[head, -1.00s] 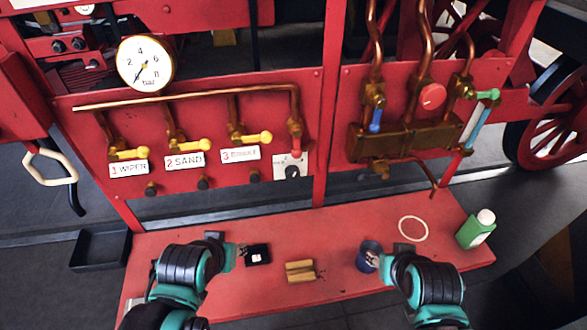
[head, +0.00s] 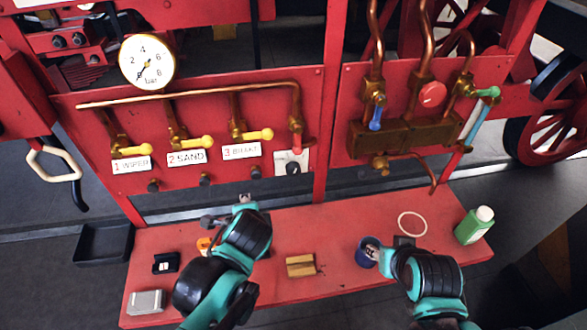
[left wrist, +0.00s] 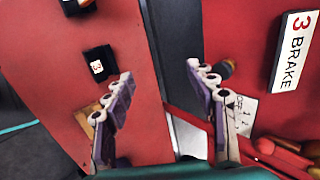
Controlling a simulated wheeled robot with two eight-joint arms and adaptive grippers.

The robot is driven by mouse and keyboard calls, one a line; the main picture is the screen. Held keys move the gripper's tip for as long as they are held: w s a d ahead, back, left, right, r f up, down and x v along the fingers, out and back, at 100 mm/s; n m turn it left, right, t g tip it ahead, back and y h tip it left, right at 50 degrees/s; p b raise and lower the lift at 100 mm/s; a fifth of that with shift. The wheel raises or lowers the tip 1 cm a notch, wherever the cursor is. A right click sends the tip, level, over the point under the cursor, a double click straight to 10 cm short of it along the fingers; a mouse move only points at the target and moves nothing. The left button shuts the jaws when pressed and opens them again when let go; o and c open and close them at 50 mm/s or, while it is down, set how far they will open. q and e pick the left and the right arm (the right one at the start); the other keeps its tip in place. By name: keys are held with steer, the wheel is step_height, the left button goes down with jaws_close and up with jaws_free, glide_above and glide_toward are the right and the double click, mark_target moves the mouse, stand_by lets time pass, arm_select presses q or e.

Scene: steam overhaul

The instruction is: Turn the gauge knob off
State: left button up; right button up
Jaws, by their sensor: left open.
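The round white pressure gauge (head: 147,61) is at the upper left of the red panel, its needle pointing to the lower left. A black knob (head: 293,169) sits on a pale plate (head: 306,158) at the panel's lower right. My left gripper (head: 246,199) is open and empty, in front of and below the panel, left of the knob. In the left wrist view its fingers (left wrist: 165,78) are spread apart, and the marked plate (left wrist: 242,112) is partly behind the right finger. My right gripper (head: 371,249) is at the blue cup (head: 364,256); its grip is unclear.
Three yellow-handled valves (head: 200,142) line the panel above dark pegs. The red shelf (head: 335,235) carries a black box (head: 165,263), a metal box (head: 146,301), a wooden block (head: 300,266), a pale ring (head: 412,224) and a green bottle (head: 475,226). Copper pipes are at right.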

arm_select(q)
steer(key=w+d+r+m+t+y, duration=0.1)
steer(key=w+d+r+m+t, duration=0.1)
steer(key=w+d+m, duration=0.55)
steer(key=m+t+p, duration=0.1)
steer(key=m+t, duration=0.2)
steer(key=m, duration=0.7)
glide_toward(294, 172)
steer(key=w, duration=0.3)
steer(key=x, duration=0.2)
steer(key=b+x, duration=0.1)
steer(key=x, duration=0.2)
steer(key=f+b+x, duration=0.1)
steer(key=x, duration=0.1)
steer(key=shift+a+f, duration=0.1)
steer(key=shift+a, duration=0.25)
steer(key=c, duration=1.2)
